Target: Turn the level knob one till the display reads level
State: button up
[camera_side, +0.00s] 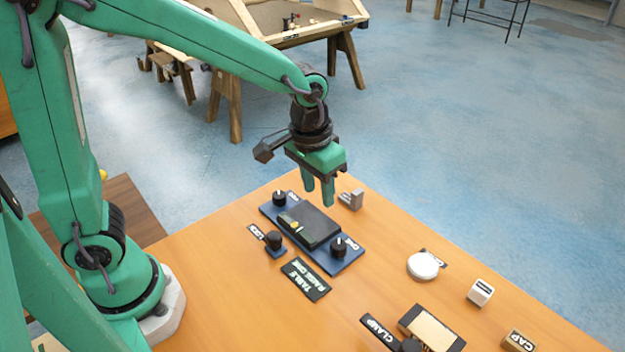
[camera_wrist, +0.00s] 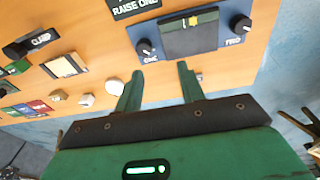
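A blue panel (camera_side: 348,262) lies on the orange table, with a dark display block (camera_side: 310,226) in its middle and a black knob at each end. The knob at its right end (camera_side: 338,246) appears to be labelled ONE; in the wrist view it is the left knob (camera_wrist: 144,47). The other knob (camera_side: 279,198) is at the far left end, and on the right in the wrist view (camera_wrist: 241,25). A yellow mark shows on the display block, but I cannot read it. My gripper (camera_side: 319,194) is open and empty above the panel's far side, touching nothing; its fingers (camera_wrist: 159,70) stand apart.
A separate black knob (camera_side: 275,241) and a TABLE RAISE ONE sign (camera_side: 306,279) lie on the panel's near side. A grey metal block (camera_side: 351,199) stands beyond the panel. A white disc (camera_side: 422,266), a clamp fixture (camera_side: 432,328) and small blocks stand to the right.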

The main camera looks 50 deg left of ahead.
jog(key=g, duration=0.1)
send_over(338, 244)
notch_tip(338, 244, down, 6)
jog(key=shift+d, duration=0.1)
jog(key=shift+f, duration=0.1)
jog(key=shift+f, duration=3.75)
jog(key=shift+c, duration=0.2)
jog(key=c, duration=0.7)
